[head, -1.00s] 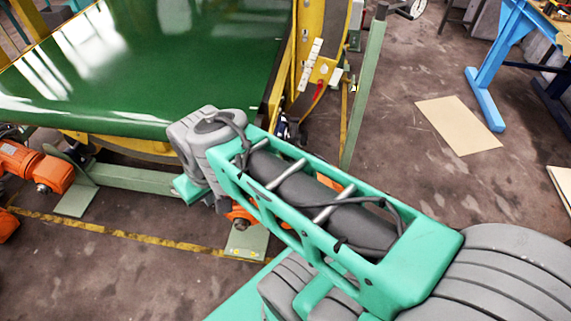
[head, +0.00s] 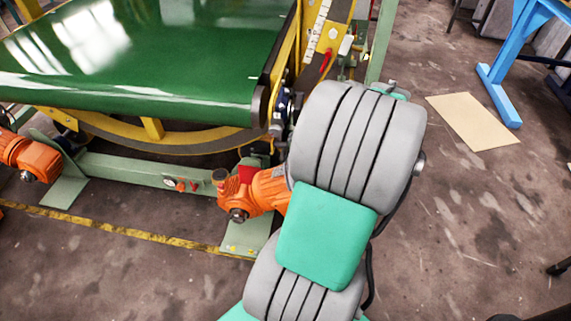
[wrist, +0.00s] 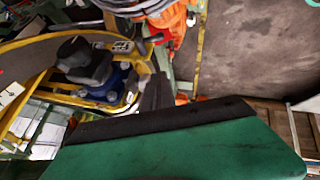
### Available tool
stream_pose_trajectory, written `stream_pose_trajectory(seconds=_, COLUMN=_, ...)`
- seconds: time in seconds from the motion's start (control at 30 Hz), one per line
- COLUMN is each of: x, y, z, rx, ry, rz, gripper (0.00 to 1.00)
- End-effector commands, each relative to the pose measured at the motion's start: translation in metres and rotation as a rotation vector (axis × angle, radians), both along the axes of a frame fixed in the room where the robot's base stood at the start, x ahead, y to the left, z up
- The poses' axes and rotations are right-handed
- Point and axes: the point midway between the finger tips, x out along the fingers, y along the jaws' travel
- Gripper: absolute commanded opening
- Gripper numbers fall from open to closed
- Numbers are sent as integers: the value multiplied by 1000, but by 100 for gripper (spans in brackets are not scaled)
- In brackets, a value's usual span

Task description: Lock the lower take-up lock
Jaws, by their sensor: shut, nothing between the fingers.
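I cannot pick out the lower take-up lock with certainty. In the wrist view, a dark grey knob-like part on a blue base (wrist: 88,68) sits within the yellow frame (wrist: 128,100). In the head view my arm hides the gripper. A red handle (head: 326,63) shows on the yellow frame (head: 340,12) there.
Open floor lies right, with a flat tan board (head: 472,121).

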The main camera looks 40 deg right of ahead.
Motion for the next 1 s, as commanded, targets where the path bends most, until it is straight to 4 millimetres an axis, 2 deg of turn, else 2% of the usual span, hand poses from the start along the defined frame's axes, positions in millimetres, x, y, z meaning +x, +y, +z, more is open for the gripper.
stream_pose_trajectory(seconds=0.1, x=-5, y=-10, z=-3, rx=-19, ry=-23, rz=13, gripper=0)
stream_pose_trajectory(seconds=0.33, x=-4, y=-9, z=-1, rx=-18, ry=-21, rz=13, gripper=0)
stream_pose_trajectory(seconds=0.47, x=0, y=-8, z=-7, rx=-17, ry=-21, rz=14, gripper=0)
stream_pose_trajectory(seconds=0.93, x=59, y=3, z=-83, rx=-15, ry=-18, rz=15, gripper=0)
stream_pose_trajectory(seconds=1.0, x=59, y=-4, z=-95, rx=-15, ry=-17, rz=10, gripper=0)
